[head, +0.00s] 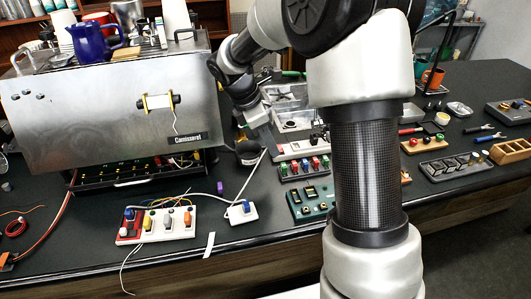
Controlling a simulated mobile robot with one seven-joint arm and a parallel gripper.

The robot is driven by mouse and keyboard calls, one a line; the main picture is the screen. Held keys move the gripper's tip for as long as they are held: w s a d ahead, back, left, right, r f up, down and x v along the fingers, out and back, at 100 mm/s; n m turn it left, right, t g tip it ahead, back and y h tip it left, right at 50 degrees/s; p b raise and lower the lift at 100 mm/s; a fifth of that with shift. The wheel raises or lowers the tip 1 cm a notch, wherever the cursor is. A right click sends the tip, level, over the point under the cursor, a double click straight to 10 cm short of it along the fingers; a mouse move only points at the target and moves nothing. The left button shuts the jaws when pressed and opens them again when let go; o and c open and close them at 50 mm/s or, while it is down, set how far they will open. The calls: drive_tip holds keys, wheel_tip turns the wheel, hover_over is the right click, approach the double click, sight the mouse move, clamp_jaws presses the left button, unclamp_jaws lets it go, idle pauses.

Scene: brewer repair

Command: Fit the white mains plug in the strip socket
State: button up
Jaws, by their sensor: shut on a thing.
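My gripper (259,119) is small and partly dark in the head view, at the end of my arm, right of the steel brewer. It is shut, pointing down and right, above the bench. A pale block shows at its tip; I cannot tell plug from fingers there, so the white mains plug is not clearly visible. A pale strip (296,149) with a red part, which looks like the strip socket, lies just below and right of the gripper. The gap between gripper and strip is hard to judge.
The steel brewer (110,100) stands at left with an open drawer below. A white box (240,213) with a white cable and a colourful terminal board (156,225) lie in front. A black rounded object (248,153) stands close below my gripper. My arm covers the centre right.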

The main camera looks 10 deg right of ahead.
drive_tip(key=shift+m, duration=0.3)
drive_tip(key=w+d+p, duration=0.2)
drive_tip(key=w+d, duration=0.1)
drive_tip(key=w+d+f+p, duration=0.1)
drive_tip(key=w+d+p, duration=0.1)
drive_tip(key=w+d, duration=0.1)
drive_tip(key=w+d+f+p, duration=0.1)
drive_tip(key=w+d+p, duration=0.1)
drive_tip(key=w+d, duration=0.1)
drive_tip(key=shift+w+d+f, duration=0.1)
drive_tip(key=shift+w+d, duration=0.05)
drive_tip(key=shift+d, duration=0.3)
drive_tip(key=shift+w+d+f, duration=0.1)
drive_tip(key=shift+w+d, duration=0.05)
drive_tip(key=shift+d, duration=0.25)
wheel_tip(320, 180, down, 4)
drive_tip(key=b, duration=0.3)
drive_tip(key=shift+r, duration=0.35)
drive_tip(key=shift+f+p, duration=0.3)
drive_tip(key=shift+f, duration=0.45)
idle(0.4)
drive_tip(key=o, duration=1.1)
